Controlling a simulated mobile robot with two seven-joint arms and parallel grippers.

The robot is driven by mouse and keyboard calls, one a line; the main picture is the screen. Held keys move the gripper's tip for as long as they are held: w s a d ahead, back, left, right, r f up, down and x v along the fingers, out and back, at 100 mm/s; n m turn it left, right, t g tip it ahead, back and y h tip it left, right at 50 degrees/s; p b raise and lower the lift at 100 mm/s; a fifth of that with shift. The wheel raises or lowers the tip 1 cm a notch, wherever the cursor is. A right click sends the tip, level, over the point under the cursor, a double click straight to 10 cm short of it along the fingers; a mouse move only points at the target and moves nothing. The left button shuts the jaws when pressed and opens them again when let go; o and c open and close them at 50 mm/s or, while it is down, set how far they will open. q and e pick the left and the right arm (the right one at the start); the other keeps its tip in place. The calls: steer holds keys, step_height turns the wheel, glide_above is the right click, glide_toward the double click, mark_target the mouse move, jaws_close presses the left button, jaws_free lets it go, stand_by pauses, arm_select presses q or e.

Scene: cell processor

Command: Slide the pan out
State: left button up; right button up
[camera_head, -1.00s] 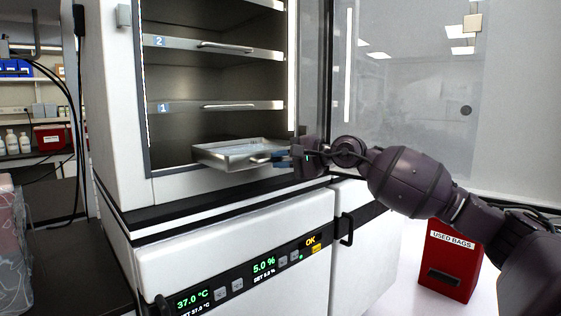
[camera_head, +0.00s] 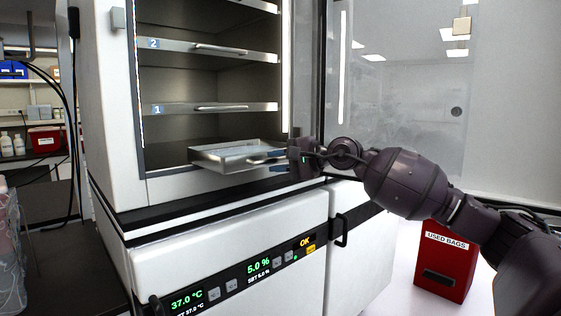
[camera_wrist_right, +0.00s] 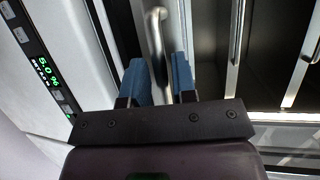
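The pan (camera_head: 225,163) is a shallow metal tray at the bottom of the open cabinet, sticking partly out past its front edge. Its bar handle (camera_head: 262,158) is at its front right. My right gripper (camera_head: 278,161) is at this handle with its blue fingertips apart, one above and one below it. In the right wrist view the handle (camera_wrist_right: 156,35) runs between the two spread fingers (camera_wrist_right: 160,80), and I see no grip on it. My left gripper is in neither view.
Shelves marked 1 (camera_head: 165,110) and 2 (camera_head: 165,44) sit above the pan. The clear door (camera_head: 400,100) stands open to the right. A control panel (camera_head: 235,275) is below. A red used-bags bin (camera_head: 445,265) stands at lower right.

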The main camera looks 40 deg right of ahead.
steer(key=shift+s, duration=0.1)
steer(key=shift+s+d+r, duration=0.1)
steer(key=shift+s+d, duration=0.2)
steer(key=shift+s, duration=0.15)
steer(key=p+v, duration=0.2)
steer(key=v, duration=0.7)
steer(key=shift+s, duration=0.25)
steer(key=shift+d, duration=0.15)
